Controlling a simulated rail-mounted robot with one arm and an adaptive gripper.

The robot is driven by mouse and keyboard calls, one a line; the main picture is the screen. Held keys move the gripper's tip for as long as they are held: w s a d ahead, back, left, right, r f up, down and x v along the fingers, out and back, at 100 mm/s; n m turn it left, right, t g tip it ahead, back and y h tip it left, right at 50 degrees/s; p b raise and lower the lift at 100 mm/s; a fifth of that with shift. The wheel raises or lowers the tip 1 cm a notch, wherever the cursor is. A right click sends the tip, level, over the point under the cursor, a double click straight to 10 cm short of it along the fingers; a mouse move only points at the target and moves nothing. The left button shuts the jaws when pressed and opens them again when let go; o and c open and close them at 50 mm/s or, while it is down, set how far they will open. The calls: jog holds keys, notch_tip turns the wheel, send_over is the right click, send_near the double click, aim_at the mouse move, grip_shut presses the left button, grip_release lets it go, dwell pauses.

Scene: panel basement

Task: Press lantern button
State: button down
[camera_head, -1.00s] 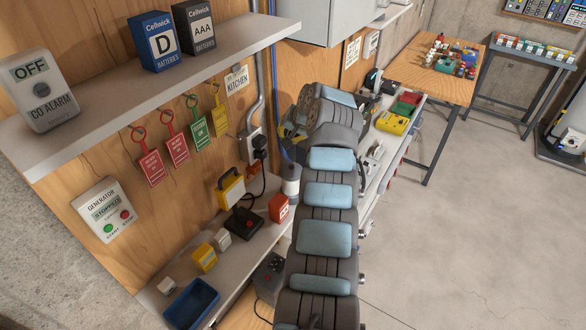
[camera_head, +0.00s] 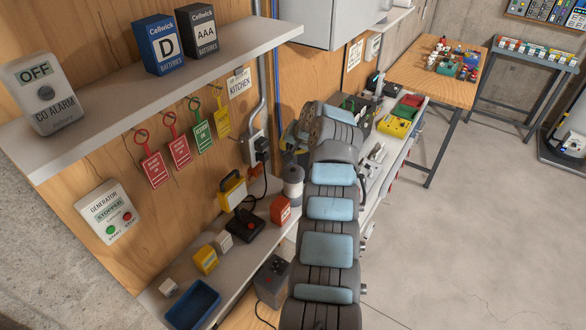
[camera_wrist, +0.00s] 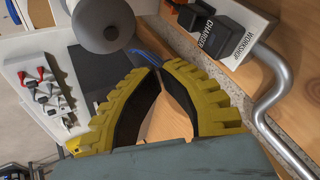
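A grey cylinder (camera_head: 293,183) with a pale band stands at the right end of the low shelf and looks like a lantern. A round grey body with a round centre, probably the same thing, shows at the top of the wrist view (camera_wrist: 105,27). A yellow box with a dark handle (camera_head: 231,191) further left could also be a lantern; I cannot tell for sure. My gripper's yellow ridged fingers (camera_wrist: 159,68) meet at their tips, with nothing between them. The tips are apart from the round grey body in the picture. In the head view my arm mostly hides the gripper.
The low shelf also holds a black joystick-like device (camera_head: 244,224), a red box (camera_head: 281,209) and a blue bin (camera_head: 192,304). A metal conduit (camera_wrist: 268,105) and a black charger plug (camera_wrist: 200,30) are at the wall. The upper shelf (camera_head: 165,90) overhangs. Open floor lies right.

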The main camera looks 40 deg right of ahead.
aim_at(290, 168)
jog(key=shift+f+b, duration=0.65)
jog(key=shift+f, duration=1.9)
jog(key=shift+f+b, duration=0.35)
jog(key=shift+f, duration=0.05)
jog(key=shift+f+b, duration=0.3)
jog(key=shift+f, duration=0.1)
jog(key=shift+r, duration=0.15)
dwell(0.3)
jog(key=shift+r, duration=0.7)
jog(key=shift+r, duration=2.45)
